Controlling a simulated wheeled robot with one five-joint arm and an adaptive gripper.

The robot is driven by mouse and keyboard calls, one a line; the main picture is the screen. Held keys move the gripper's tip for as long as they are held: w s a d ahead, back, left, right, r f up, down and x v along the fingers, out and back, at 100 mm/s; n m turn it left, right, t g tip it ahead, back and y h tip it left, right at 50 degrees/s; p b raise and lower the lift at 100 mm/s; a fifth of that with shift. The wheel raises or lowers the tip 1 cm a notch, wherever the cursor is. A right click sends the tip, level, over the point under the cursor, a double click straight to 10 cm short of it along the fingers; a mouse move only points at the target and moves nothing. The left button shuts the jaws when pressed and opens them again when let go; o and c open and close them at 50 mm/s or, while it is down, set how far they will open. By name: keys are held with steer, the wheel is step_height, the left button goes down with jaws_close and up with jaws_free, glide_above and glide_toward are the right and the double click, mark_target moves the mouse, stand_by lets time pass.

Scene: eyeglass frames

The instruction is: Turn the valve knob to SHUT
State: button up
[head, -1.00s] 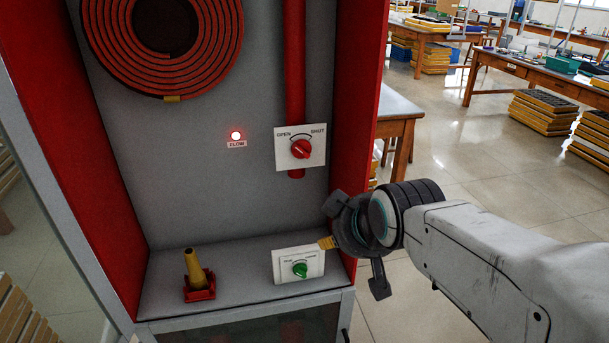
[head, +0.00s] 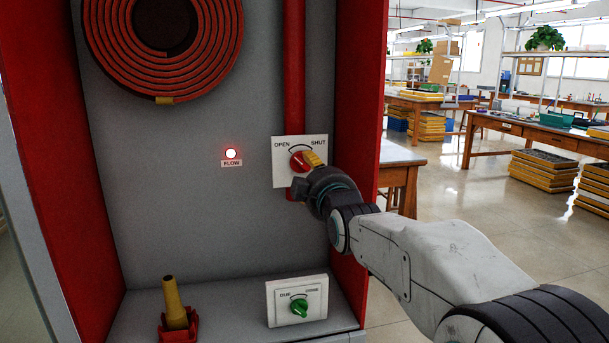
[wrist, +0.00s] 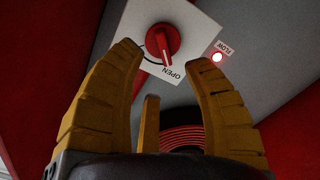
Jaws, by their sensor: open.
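The red valve knob (head: 299,161) sits on a white plate (head: 284,179) marked OPEN and SHUT, on the cabinet's back wall. In the wrist view the knob (wrist: 160,42) has its ridge turned toward the OPEN label. My gripper (head: 314,160) is at the plate, its yellow fingertips just right of the knob and partly overlapping it in the head view. In the wrist view my gripper (wrist: 166,68) is open, with the knob showing beyond and between the spread fingertips. Whether a finger touches the knob I cannot tell.
A red FLOW lamp (head: 231,154) is lit left of the plate. A coiled red hose (head: 165,84) hangs above. On the shelf below are a brass nozzle (head: 176,303) and a box with a green knob (head: 299,306).

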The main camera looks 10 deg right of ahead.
mark_target(304, 163)
steer(key=shift+w+f+b, duration=0.1)
steer(key=shift+w+b, duration=0.8)
steer(key=shift+w, duration=2.7)
steer(key=shift+c, duration=0.2)
jaws_close()
